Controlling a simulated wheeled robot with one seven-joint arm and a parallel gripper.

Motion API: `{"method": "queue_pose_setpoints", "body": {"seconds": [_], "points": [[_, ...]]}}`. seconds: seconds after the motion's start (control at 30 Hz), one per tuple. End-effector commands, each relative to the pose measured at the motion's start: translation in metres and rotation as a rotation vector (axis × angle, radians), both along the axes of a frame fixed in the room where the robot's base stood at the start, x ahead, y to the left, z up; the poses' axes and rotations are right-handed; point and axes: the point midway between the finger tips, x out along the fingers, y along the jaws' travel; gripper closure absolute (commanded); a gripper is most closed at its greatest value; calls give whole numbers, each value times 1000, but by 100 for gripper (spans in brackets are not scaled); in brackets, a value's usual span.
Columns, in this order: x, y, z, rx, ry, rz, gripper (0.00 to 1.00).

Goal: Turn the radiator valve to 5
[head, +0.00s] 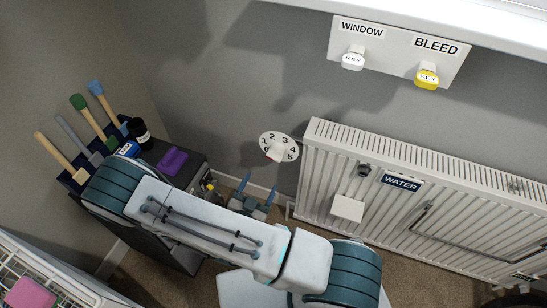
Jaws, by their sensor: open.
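The radiator valve (279,146) is a round white dial with black numbers, on the grey wall just left of the white radiator (330,165). A pale knob (277,152) sits at the dial's middle. A small red mark shows at the knob's lower left, away from the 5, which is at the dial's lower right. My gripper (258,184) is below and slightly left of the dial in the picture, with its two blue-grey fingers apart and nothing seen between them. It looks apart from the dial.
A dark cabinet (196,163) at the left bears several brushes, a dark jar (139,133) and a purple block (172,161). A key board (398,52) with WINDOW and BLEED keys hangs above the radiator. A white wire basket (30,270) is at lower left.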

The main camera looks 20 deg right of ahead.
Motion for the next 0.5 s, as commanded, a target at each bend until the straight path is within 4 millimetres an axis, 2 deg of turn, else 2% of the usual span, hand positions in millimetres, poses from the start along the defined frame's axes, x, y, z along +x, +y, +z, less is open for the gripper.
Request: {"method": "queue_pose_setpoints", "body": {"seconds": [0.3, 0.5], "points": [[54, -41, 0, 1, -3, -6, 31], [82, -61, 0, 3, -3, -4, 31]]}}
